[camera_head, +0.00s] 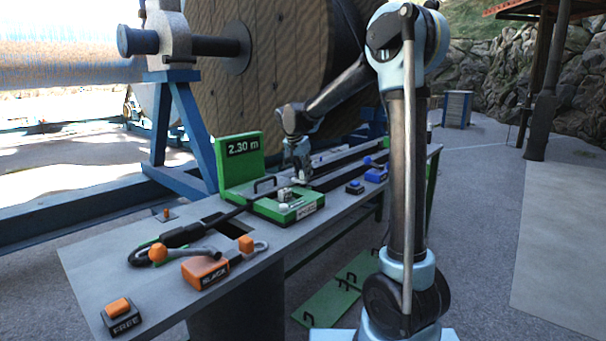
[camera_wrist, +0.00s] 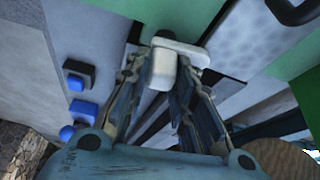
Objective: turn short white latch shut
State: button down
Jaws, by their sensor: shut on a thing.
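The short white latch (camera_wrist: 163,70) shows in the wrist view, at the edge of a green part (camera_wrist: 122,18). It is a pale block with a rounded bar reaching to the right across the top. My gripper (camera_wrist: 168,77) has one finger on each side of the block and is shut on it.
Blue buttons (camera_wrist: 77,80) stand left of my gripper in the wrist view. On the bench (camera_head: 100,265), an orange SLACK block (camera_head: 205,272), a FREE button (camera_head: 121,313) and a black cable (camera_head: 182,235) lie toward the front. A large wooden reel (camera_head: 265,60) stands behind.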

jog(key=shift+w+a+m+h, duration=0.1)
jog(key=shift+m+h, duration=0.2)
jog(key=shift+m, duration=0.6)
jog(key=c, duration=1.4)
grip_release()
jog(key=shift+o, duration=0.2)
jog(key=v, duration=1.2)
jog(key=shift+w, duration=0.2)
